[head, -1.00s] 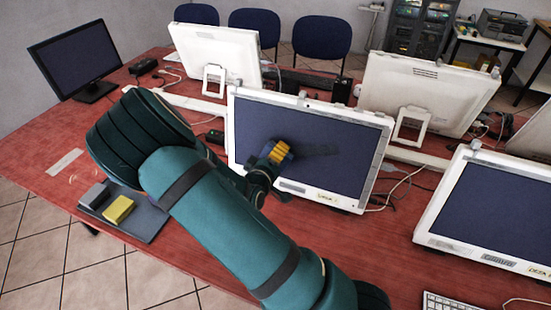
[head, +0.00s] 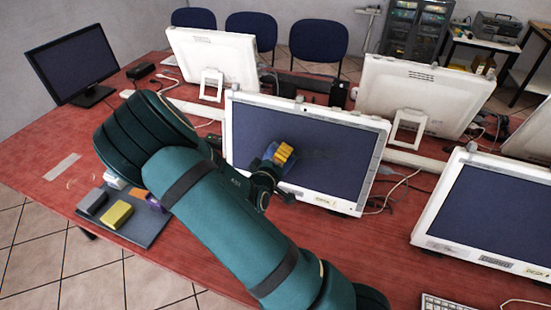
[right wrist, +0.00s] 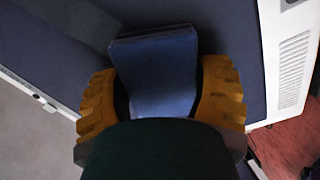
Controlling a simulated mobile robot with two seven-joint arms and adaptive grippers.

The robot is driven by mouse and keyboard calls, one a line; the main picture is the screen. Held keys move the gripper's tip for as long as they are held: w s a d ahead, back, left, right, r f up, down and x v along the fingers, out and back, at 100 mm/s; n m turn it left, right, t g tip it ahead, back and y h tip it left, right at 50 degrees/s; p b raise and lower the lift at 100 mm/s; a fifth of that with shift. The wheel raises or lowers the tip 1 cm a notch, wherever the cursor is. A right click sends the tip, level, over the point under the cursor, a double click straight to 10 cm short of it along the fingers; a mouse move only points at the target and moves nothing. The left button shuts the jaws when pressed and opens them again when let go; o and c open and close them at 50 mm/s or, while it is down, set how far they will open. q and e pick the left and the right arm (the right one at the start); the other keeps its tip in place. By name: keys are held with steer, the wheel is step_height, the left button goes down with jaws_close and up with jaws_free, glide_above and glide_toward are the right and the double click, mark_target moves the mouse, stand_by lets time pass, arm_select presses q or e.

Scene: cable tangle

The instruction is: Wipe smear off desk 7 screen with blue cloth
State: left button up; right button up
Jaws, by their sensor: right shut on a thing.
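The desk screen (head: 335,150) is a white-framed monitor with a dark display and a small label on its lower frame. A faint darker smear or shadow (head: 320,155) shows on the display, just right of my gripper; I cannot tell which. My right gripper (head: 281,154) has yellow fingers and is at the left-middle of this display. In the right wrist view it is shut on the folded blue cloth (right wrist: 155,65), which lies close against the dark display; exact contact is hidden. My left gripper is not in view.
A dark tray (head: 150,232) at the left desk edge holds grey, yellow, orange, purple and white pieces. White monitors stand behind (head: 215,60) and at right (head: 490,205). A black monitor (head: 75,65) is at far left. Cables (head: 400,185) lie beside the screen.

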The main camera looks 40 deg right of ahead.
mark_target(336, 153)
steer(key=shift+s+d+r+p, duration=0.7)
steer(key=shift+s+d, duration=0.4)
steer(key=shift+s, duration=0.65)
steer(key=shift+s+d+r+p, duration=0.65)
steer(key=shift+s+d, duration=0.4)
steer(key=shift+s, duration=0.65)
steer(key=shift+s+d+r+p, duration=0.55)
steer(key=shift+s+d+r, duration=0.45)
steer(key=shift+s, duration=0.75)
steer(key=shift+s+d+r+p, duration=0.2)
steer(key=shift+s+d+p, duration=0.3)
steer(key=shift+p, duration=0.45)
steer(key=shift+s+d+r+p, duration=0.1)
steer(key=shift+s+d+p, duration=0.15)
steer(key=shift+s+p, duration=0.25)
steer(key=shift+s+d+r+p, duration=0.1)
steer(key=shift+s+d+p, duration=0.1)
steer(key=shift+s+p, duration=0.3)
steer(key=shift+w, duration=0.1)
steer(key=shift+w+a+f+b, duration=0.4)
steer(key=shift+w+a+f, duration=0.85)
steer(key=shift+w, duration=1.15)
steer(key=shift+w+a+f+b, duration=0.45)
steer(key=shift+w+a+f, duration=0.25)
steer(key=shift+w+a, duration=1.3)
steer(key=shift+w+a+f+b, duration=0.4)
steer(key=shift+w+a+f, duration=0.65)
steer(key=shift+w, duration=1.7)
steer(key=shift+a+r, duration=0.1)
steer(key=shift+a, duration=0.05)
